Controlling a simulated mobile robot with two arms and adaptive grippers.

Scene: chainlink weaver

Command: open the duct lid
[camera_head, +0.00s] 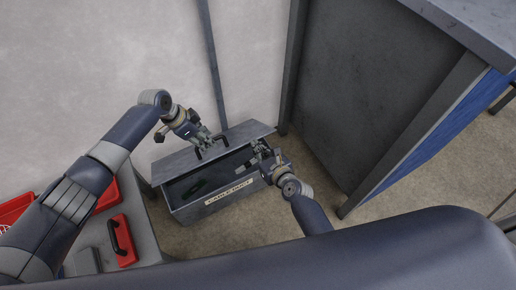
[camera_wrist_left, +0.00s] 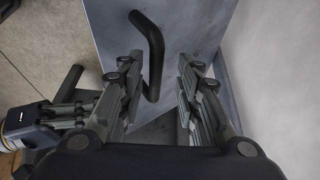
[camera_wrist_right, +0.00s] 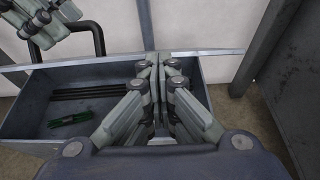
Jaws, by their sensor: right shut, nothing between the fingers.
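The grey cable duct (camera_head: 222,203) is a box with a label on its front wall, standing on the floor. Its lid (camera_head: 240,136) is raised at the back, and the inside shows in front of it. A black handle (camera_head: 212,149) is on the lid. My left gripper (camera_head: 207,141) is at this handle. In the left wrist view its fingers (camera_wrist_left: 157,65) are apart, with the handle (camera_wrist_left: 154,50) between them; contact cannot be told. My right gripper (camera_head: 260,152) is shut and empty at the duct's right end; in the right wrist view its fingertips (camera_wrist_right: 160,62) are over the opening.
Dark rods (camera_wrist_right: 90,92) and a green item (camera_wrist_right: 70,119) lie inside the duct. A workbench (camera_head: 365,75) stands close on the right. A pale wall is behind.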

